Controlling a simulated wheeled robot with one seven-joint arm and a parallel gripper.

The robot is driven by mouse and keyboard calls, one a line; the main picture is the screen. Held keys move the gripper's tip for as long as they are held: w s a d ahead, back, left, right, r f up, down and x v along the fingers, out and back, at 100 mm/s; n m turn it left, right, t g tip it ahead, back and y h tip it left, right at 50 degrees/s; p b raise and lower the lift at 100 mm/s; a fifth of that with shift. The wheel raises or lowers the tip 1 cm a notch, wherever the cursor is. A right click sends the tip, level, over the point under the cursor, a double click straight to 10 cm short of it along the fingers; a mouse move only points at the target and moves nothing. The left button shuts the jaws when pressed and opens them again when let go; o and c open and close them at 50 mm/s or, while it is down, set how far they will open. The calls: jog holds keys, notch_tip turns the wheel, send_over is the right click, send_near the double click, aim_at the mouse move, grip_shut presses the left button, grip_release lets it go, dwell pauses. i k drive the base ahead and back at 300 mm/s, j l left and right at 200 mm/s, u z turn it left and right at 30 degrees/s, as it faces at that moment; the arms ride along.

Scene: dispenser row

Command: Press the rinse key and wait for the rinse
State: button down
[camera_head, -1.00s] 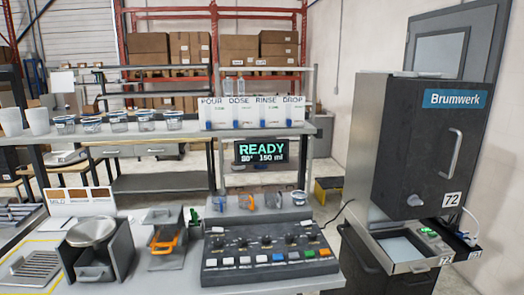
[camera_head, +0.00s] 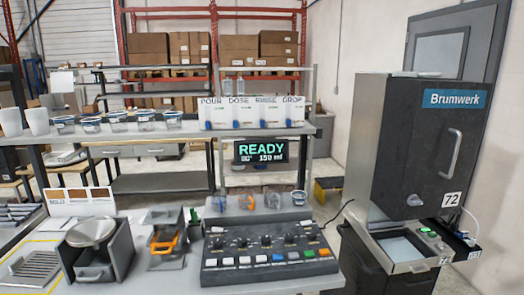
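A dark control panel (camera_head: 266,242) with a row of knobs and a lower row of coloured keys stands on the bench front. Its keys include several white ones, a blue key (camera_head: 278,257), a green key (camera_head: 309,253) and an orange key (camera_head: 324,252). The key labels are too small to read, so I cannot tell which is the rinse key. A display (camera_head: 261,151) above the panel reads READY and 150 ml. A white RINSE sign (camera_head: 267,112) stands in the row with POUR, DOSE and DROP signs on the shelf. My gripper is not in view.
A black Brumwerk machine (camera_head: 418,142) with number 72 stands at the right. A grey holder with a round metal top (camera_head: 91,232) and an orange-handled item (camera_head: 166,242) sit left of the panel. Cups and lidded jars (camera_head: 117,121) line the shelf.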

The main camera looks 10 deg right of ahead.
aim_at(279, 257)
jog(key=i+j+z, duration=0.15)
jog(key=i+j, duration=0.4)
jog(key=i+j+z, duration=0.15)
jog(key=i+j, duration=0.35)
jog(key=j, duration=0.25)
